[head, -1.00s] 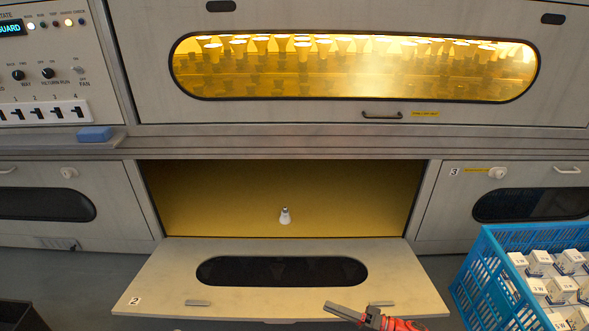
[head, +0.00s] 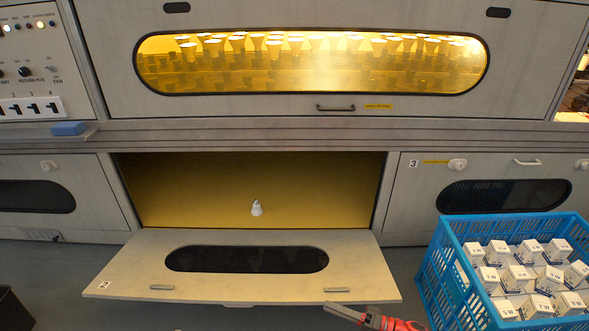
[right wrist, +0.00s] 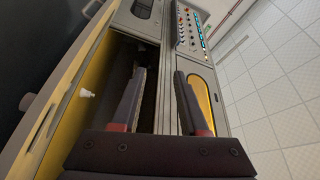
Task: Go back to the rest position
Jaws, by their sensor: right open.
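My right gripper (head: 345,312) shows at the bottom of the head view, in front of the lowered door's front edge. In the right wrist view its two dark fingers (right wrist: 160,100) are apart with nothing between them. My left gripper is not in view. A white bulb (head: 257,208) sits alone in the open yellow-lined compartment (head: 180,190), near its front edge. The bulb also shows in the right wrist view (right wrist: 86,94), left of the fingers and apart from them.
The compartment's door (head: 130,270), marked 2, is folded down and juts out. A blue crate (head: 432,285) of small white boxes stands at the right. Above is a lit window (head: 310,62) with many bulbs behind it. A blue block (head: 68,128) lies on the ledge at left.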

